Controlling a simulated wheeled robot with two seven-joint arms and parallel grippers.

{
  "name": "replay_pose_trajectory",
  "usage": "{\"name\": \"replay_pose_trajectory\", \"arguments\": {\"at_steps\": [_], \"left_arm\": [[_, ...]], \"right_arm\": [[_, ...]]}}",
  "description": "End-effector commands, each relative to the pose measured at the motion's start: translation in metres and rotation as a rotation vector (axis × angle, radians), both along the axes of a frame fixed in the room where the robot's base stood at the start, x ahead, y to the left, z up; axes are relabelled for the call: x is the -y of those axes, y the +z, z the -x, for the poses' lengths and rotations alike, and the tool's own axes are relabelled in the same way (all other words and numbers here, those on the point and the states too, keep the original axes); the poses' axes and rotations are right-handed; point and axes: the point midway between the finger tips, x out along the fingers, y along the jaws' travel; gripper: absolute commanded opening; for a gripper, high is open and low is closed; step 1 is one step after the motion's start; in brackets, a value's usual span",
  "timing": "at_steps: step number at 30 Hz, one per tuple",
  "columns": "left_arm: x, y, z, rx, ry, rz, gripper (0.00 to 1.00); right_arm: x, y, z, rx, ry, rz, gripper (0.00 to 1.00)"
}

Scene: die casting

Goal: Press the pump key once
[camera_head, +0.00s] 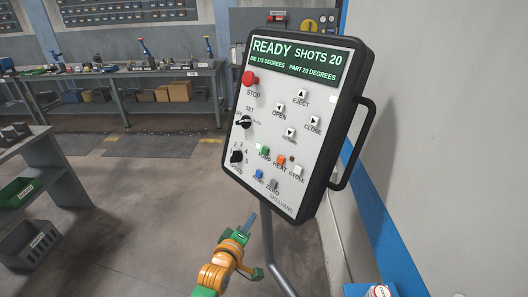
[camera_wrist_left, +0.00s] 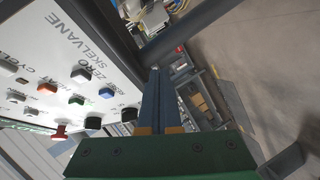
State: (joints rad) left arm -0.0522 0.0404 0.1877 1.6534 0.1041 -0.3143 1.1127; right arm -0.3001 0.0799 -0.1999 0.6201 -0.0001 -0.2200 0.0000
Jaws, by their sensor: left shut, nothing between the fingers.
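The control panel (camera_head: 285,120) is a tilted white face in a black frame, with a green display reading READY, SHOTS 20. The green pump key (camera_head: 264,151) sits in the lower part, left of the orange heat key (camera_head: 281,160). In the left wrist view a green key (camera_wrist_left: 76,100) shows among the others, seen sideways. My left gripper (camera_head: 250,221) is below the panel's lower edge, apart from the keys. Its fingers (camera_wrist_left: 155,80) are closed together with nothing between them. My right gripper is not in view.
Nearby are the blue reset key (camera_head: 259,174), grey zero key (camera_head: 274,184) and red stop button (camera_head: 251,78). A black handle (camera_head: 358,145) juts from the panel's right side. A grey post (camera_head: 268,235) stands below it. Benches line the left; the floor between is open.

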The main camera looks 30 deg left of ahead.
Motion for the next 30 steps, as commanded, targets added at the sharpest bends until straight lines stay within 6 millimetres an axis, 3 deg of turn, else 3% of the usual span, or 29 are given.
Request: {"name": "replay_pose_trajectory", "arguments": {"at_steps": [1,9,15,21,30], "left_arm": [[-0.005,0.021,-0.004,0.048,0.019,0.032,0.0],[-0.03,0.127,-0.009,0.321,0.106,0.221,0.0],[-0.042,0.184,-0.001,0.475,0.133,0.33,0.0],[-0.046,0.205,0.004,0.534,0.137,0.372,0.0],[-0.046,0.205,0.003,0.535,0.138,0.372,0.0]], "right_arm": [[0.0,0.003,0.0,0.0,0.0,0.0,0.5],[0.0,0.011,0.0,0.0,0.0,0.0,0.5],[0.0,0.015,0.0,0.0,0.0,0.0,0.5],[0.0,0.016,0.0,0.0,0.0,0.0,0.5],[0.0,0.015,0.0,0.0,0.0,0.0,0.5]]}}
